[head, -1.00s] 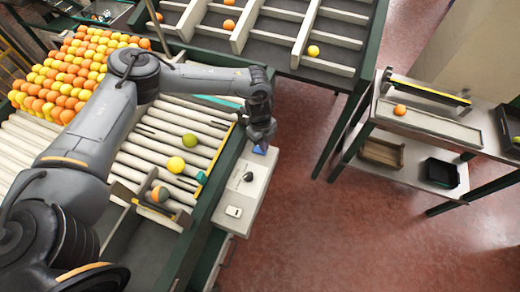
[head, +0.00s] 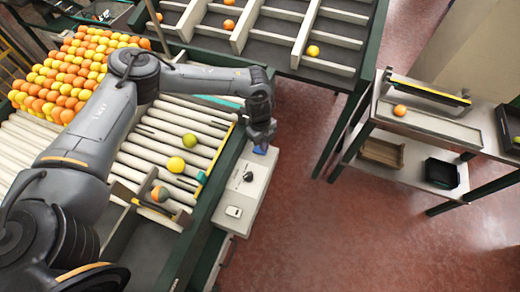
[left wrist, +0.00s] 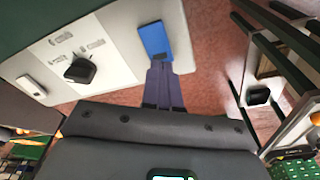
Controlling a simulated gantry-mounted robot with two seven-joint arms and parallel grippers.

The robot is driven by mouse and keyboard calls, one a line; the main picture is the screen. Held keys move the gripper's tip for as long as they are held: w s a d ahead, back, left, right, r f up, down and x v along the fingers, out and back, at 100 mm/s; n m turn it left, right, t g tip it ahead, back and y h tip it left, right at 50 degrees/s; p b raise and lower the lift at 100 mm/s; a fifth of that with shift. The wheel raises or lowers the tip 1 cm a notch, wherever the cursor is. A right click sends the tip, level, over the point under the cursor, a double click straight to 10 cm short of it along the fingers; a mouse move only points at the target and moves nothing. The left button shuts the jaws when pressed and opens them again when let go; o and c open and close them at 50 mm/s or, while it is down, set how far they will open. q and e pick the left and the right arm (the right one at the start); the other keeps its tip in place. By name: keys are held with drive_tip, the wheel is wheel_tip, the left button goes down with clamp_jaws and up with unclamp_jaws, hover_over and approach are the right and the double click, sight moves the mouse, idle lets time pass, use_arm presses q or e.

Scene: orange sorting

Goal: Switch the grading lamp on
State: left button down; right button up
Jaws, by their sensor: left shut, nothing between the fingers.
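A pale control box (head: 252,202) stands at the right side of the roller conveyor. On its top are a black knob (head: 248,177), also seen in the left wrist view (left wrist: 80,69), and a white switch (head: 233,212), which shows at the left wrist view's left edge (left wrist: 31,86). A blue block or pad (left wrist: 155,42) lies at the box's far end. My left gripper (head: 262,147) is shut and empty at that end; in the left wrist view its fingertips (left wrist: 161,66) are close to the blue piece. Contact cannot be told. I cannot identify the lamp itself.
The roller conveyor (head: 165,135) carries a few fruits, with a heap of oranges and yellow fruits (head: 75,72) behind. A divided sorting table (head: 285,38) is at the back. A shelf stand (head: 425,122) is at the right. Open red floor (head: 310,225) lies between.

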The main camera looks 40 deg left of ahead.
use_arm(q)
drive_tip(key=shift+f+b, duration=0.4)
drive_tip(key=shift+f, duration=0.3)
idle(0.5)
drive_tip(key=shift+r, duration=0.15)
wheel_tip(320, 180, up, 7)
drive_tip(key=p, duration=0.6)
drive_tip(key=shift+p, duration=0.4)
